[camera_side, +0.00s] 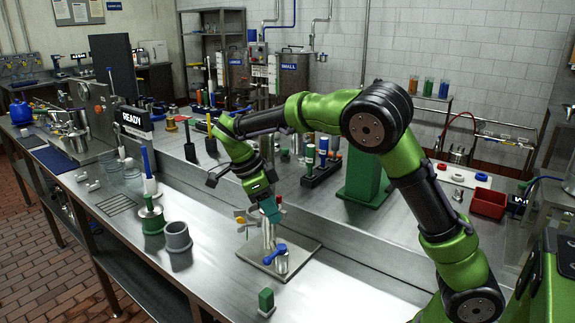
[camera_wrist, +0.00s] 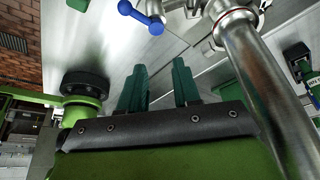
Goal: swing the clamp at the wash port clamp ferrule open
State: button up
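A steel pipe post stands on a square base plate (camera_side: 308,252) in the side view, its top partly hidden by my gripper (camera_side: 272,212). In the wrist view the steel pipe (camera_wrist: 258,75) runs along the right, with a rounded metal collar or clamp (camera_wrist: 235,18) at its upper end. Whether that clamp is open or closed is unclear. A blue-handled valve (camera_side: 275,254) sits low by the post; its blue handle (camera_wrist: 136,12) is at the wrist view's top. My gripper's dark green fingers (camera_wrist: 158,88) are apart with nothing between them, left of the pipe.
A grey cup (camera_side: 177,237) and a green-based spool (camera_side: 151,220) stand left of the plate. A small green block (camera_side: 266,300) is near the bench's front edge. A rack of bottles (camera_side: 322,168) stands behind. Bare bench (camera_side: 215,275) lies between cup and plate.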

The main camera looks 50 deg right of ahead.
jog(key=shift+s+r, duration=0.15)
jog(key=shift+s, duration=1.7)
